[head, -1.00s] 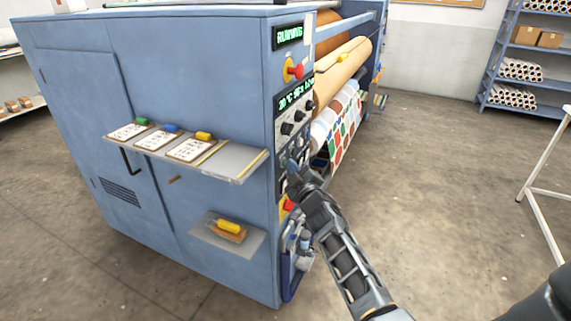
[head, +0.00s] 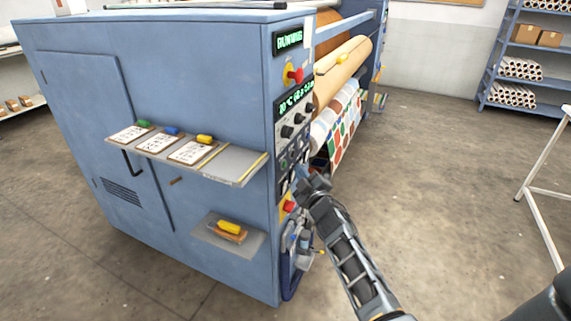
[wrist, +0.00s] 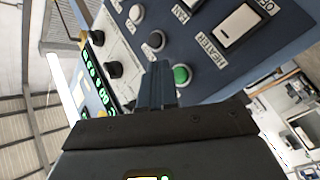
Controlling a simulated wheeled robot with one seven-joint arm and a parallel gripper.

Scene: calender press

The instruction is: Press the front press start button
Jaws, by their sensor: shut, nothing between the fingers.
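The press (head: 230,80) is a blue cabinet with a control panel on its narrow front face, and its top display (head: 290,39) reads RUNNING. In the wrist view the panel carries a round green button (wrist: 181,74), whose label I cannot read; I cannot tell whether it is the start button. My gripper (head: 306,178) is shut and empty, in front of the lower panel. In the wrist view its fingertips (wrist: 158,68) are just left of the green button, not over it. The fingers hide part of the panel there.
Red knobs on yellow plates sit at the upper (head: 293,74) and lower panel (head: 288,207). White buttons (wrist: 137,12), dark knobs (wrist: 114,69) and a heater switch (wrist: 238,24) surround the fingers. A clipboard shelf (head: 235,165) juts out left.

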